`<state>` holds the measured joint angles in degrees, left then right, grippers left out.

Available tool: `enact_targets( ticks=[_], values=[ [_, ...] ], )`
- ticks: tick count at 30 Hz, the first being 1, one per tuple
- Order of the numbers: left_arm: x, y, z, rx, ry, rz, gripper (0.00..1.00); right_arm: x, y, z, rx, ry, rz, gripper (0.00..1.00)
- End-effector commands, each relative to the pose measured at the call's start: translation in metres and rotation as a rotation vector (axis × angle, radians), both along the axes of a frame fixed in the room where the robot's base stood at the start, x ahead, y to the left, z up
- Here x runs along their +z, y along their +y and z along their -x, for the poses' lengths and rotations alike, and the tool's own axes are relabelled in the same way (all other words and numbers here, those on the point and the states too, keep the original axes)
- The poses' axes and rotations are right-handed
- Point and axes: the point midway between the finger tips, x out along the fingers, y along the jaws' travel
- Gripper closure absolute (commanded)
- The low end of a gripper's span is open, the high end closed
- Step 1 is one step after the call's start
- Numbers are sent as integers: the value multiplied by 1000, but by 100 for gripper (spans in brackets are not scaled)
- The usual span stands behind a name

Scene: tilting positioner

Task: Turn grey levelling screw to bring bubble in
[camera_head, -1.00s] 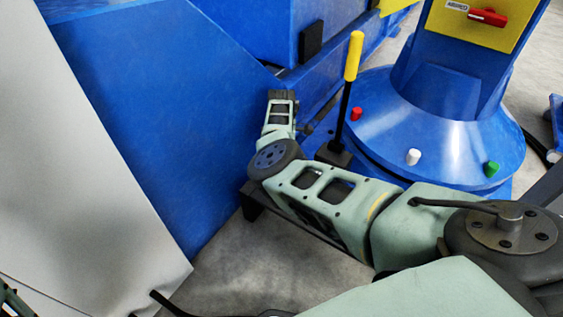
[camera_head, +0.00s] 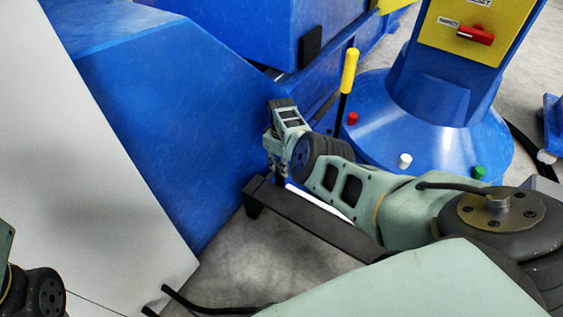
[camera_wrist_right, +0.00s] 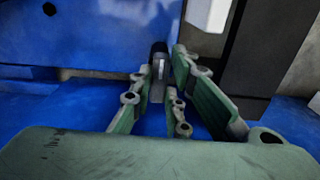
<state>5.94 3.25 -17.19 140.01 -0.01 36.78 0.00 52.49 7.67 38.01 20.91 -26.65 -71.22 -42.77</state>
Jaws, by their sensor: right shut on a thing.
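My right gripper (camera_head: 275,170) points down beside the blue machine body, at the far end of a dark bar. In the right wrist view its fingers (camera_wrist_right: 157,88) close around a small grey upright piece with a dark top, which looks like the grey levelling screw (camera_wrist_right: 159,66). The fingers hide part of it. In the head view the screw is hidden behind the gripper. I cannot make out a bubble in either view. My left gripper is out of view; only a piece of my left arm shows at the lower left.
The dark bar (camera_head: 315,222) runs below my right arm, with a white strip (camera_head: 320,202) along it. A yellow-handled lever (camera_head: 348,72) stands behind. A blue round base (camera_head: 440,145) carries red, white and green knobs.

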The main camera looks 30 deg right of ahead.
Motion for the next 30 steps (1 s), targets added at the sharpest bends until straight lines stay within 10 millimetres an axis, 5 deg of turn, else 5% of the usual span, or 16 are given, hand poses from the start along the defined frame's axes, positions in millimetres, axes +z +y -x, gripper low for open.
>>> enact_targets(
  ticks=[12, 30],
  values=[
    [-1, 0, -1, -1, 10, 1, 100, 0, 1, 1, -263, 1, 2, 100],
    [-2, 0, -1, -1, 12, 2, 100, 0, 2, 0, -334, -1, 1, 100]
  ],
)
